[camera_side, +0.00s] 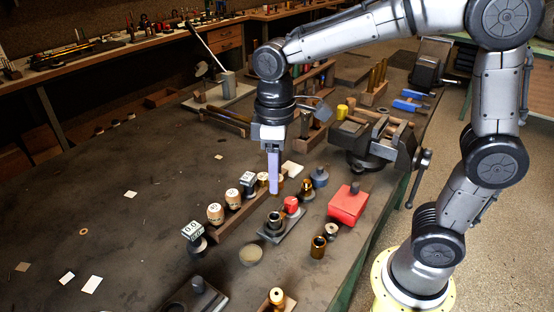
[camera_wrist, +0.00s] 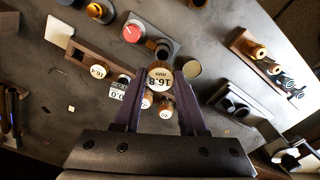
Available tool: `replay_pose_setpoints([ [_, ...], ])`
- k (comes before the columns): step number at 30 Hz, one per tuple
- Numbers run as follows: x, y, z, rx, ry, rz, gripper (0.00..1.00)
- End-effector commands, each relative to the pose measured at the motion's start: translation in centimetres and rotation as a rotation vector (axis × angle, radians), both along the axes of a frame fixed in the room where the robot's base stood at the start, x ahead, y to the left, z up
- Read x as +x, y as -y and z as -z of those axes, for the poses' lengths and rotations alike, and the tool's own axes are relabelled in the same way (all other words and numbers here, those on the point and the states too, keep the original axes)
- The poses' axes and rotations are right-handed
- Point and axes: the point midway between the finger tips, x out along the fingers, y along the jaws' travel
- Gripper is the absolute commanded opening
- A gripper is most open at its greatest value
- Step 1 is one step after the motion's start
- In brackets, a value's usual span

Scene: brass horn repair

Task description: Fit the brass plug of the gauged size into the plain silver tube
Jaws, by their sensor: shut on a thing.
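My gripper (camera_side: 274,192) has purple fingers pointing down, and it also shows in the wrist view (camera_wrist: 160,90). It is shut on a piece with a round white top marked 16.8 mm (camera_wrist: 160,79); the fingers hide most of its body in the side view. The gripper is just above and behind a dark-based fixture (camera_side: 295,219) that carries an upright tube (camera_side: 274,222) and a red knob (camera_side: 291,204). I cannot tell whether the two touch.
A wooden rack (camera_side: 230,222) with several labelled wood-topped pieces (camera_side: 215,213) stands left of the fixture. A red box (camera_side: 349,205), a brass cylinder (camera_side: 318,247) and a vise (camera_side: 370,140) are to the right. A pale disc (camera_side: 250,256) lies in front. The left bench is mostly clear.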

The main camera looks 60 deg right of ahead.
Motion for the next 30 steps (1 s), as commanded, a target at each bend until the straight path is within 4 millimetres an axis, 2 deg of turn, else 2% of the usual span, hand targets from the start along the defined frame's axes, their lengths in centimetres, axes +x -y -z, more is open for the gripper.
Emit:
replay_pose_setpoints([
  [3,-0.1,-0.5,-0.2,0.0,0.001,-0.018,0.0],
  [14,-0.1,-0.5,-0.1,0.0,0.001,-0.016,0.0],
  [30,-0.1,-0.5,3.7,0.0,-0.001,-0.016,0.0],
])
